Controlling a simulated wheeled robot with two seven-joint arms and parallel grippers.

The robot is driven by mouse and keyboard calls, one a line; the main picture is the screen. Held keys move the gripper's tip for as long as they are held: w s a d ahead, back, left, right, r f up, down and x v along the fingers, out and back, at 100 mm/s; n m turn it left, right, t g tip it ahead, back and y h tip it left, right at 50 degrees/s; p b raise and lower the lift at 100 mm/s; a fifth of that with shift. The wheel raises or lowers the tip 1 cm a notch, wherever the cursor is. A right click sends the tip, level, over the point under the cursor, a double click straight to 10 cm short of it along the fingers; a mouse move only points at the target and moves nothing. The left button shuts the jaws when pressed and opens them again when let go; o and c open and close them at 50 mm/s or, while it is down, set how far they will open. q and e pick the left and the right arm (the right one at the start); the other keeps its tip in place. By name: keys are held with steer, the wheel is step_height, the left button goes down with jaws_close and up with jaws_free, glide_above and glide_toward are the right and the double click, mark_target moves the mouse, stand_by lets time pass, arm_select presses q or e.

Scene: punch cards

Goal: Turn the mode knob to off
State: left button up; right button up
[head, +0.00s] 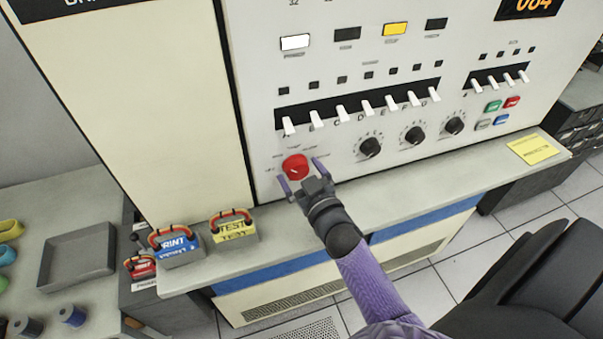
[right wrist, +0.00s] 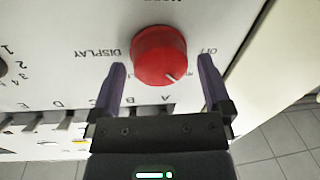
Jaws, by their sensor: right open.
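The red mode knob (head: 295,167) sits on the white console panel, low at the left, with small labels around it. In the right wrist view the knob (right wrist: 158,52) has a white pointer line near its lower right edge. The labels there appear upside down: DISPLAY (right wrist: 97,53) is left of the knob, OFF (right wrist: 208,50) is right of it. My right gripper (head: 302,175) is open in front of the knob. Its two purple fingers flank the knob in the right wrist view (right wrist: 161,75), with gaps on both sides. Contact is not visible. My left gripper is not in view.
A row of white lever switches (head: 365,107) runs above the knob. Black dials (head: 414,136) are to its right. A grey ledge (head: 400,190) juts out below the panel, bearing yellow TEST (head: 233,228) and blue PRINT (head: 178,246) blocks with handles. A black chair (head: 530,285) stands at lower right.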

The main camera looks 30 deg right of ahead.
steer(key=c, duration=1.2)
steer(key=shift+o, duration=0.2)
steer(key=shift+n, duration=0.4)
steer(key=n+p, duration=0.1)
steer(key=n, duration=0.2)
steer(key=shift+a+n+g, duration=0.1)
steer(key=shift+n+g, duration=0.2)
steer(key=shift+n, duration=2.1)
steer(key=o, duration=1.2)
steer(key=shift+c, duration=0.2)
